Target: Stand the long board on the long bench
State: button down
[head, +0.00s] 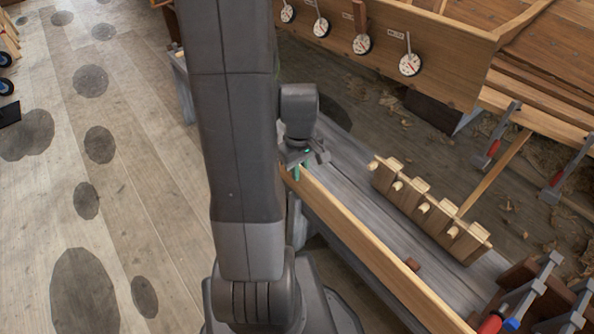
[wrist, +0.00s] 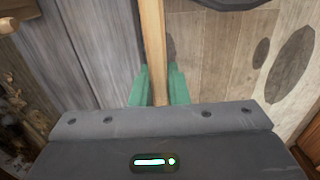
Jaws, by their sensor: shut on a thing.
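The long board (head: 372,250) is a pale, narrow plank standing on edge along the near side of the long grey bench (head: 345,173). My gripper (head: 297,168) is shut on the board near its far end. In the wrist view the board (wrist: 153,48) runs up between the green fingertips (wrist: 158,88), with bench planks (wrist: 85,50) on the left and floor on the right. My arm hides part of the bench's far end. I cannot tell whether the board's lower edge touches the bench top.
A wooden rack with pegs (head: 430,212) stands on the bench. Clamps with red and blue handles (head: 520,305) lie at the near right. The hull planking with round dials (head: 410,64) is behind the bench.

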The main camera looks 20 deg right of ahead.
jog(key=shift+w+d, duration=1.65)
jog(key=shift+d, duration=2.4)
notch_tip(320, 180, down, 10)
jog(key=b, duration=0.6)
jog(key=shift+r+b, duration=0.25)
jog(key=shift+b, duration=0.15)
jog(key=shift+d+f, duration=0.1)
jog(key=shift+f, duration=0.15)
jog(key=c, duration=1.3)
grip_release()
notch_tip(320, 180, up, 14)
jog(key=p, duration=0.3)
jog(key=shift+p, duration=0.35)
jog(key=shift+f, duration=0.1)
notch_tip(320, 180, down, 13)
jog(key=b, duration=0.3)
jog(key=shift+f+b, duration=0.2)
jog(key=shift+b, duration=0.15)
